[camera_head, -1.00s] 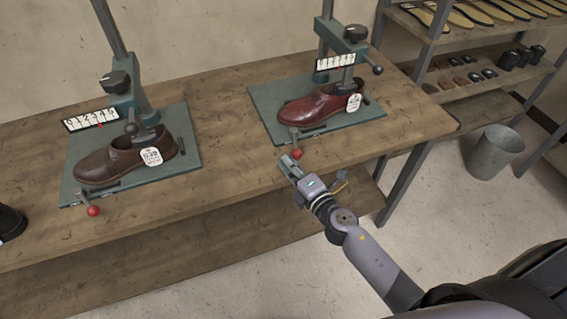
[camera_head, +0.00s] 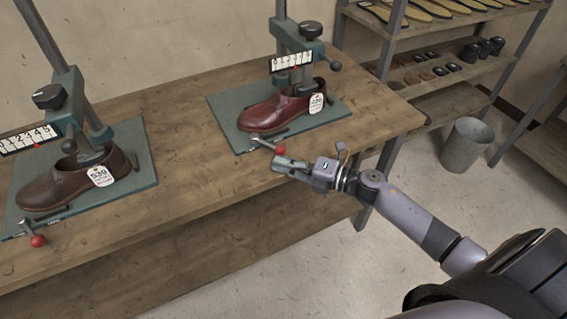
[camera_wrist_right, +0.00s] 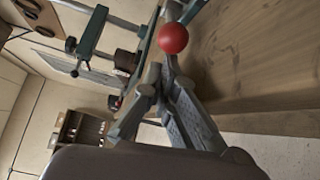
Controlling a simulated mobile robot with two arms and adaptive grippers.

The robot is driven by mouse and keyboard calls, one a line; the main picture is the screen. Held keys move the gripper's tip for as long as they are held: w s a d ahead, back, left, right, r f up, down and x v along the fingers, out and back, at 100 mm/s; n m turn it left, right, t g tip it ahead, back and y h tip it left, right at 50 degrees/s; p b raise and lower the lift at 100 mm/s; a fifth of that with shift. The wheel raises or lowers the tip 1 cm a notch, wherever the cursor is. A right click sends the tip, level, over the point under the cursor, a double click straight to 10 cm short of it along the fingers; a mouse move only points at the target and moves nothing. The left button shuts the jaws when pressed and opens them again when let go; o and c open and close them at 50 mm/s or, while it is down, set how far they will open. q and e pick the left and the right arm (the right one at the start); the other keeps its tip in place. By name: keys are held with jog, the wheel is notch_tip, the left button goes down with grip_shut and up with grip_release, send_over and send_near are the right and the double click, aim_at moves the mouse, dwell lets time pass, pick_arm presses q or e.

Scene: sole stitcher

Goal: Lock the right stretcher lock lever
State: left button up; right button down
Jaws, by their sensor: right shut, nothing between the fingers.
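The right stretcher is a green plate (camera_head: 226,112) with a dark red shoe (camera_head: 274,112) on it. Its lock lever ends in a red ball (camera_head: 280,150) at the plate's front edge. The ball is also large in the right wrist view (camera_wrist_right: 172,38), just beyond the fingertips. My right gripper (camera_head: 276,164) is shut and empty, just in front of and below the ball in the head view. Whether it touches the lever cannot be told. My left gripper is not in view.
A second stretcher with a brown shoe (camera_head: 75,180) and its own red-ball lever (camera_head: 38,241) stands at the left. Upright posts and a number scale (camera_head: 291,61) rise behind the right shoe. A shelf (camera_head: 440,100) and a grey bucket (camera_head: 463,145) stand beyond the bench's right end.

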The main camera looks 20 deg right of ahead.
jog(key=shift+w+d+r, duration=0.1)
jog(key=shift+w+d, duration=0.05)
jog(key=shift+d, duration=0.15)
jog(key=shift+d, duration=0.1)
jog(key=v, duration=1.1)
jog(key=shift+s, duration=0.55)
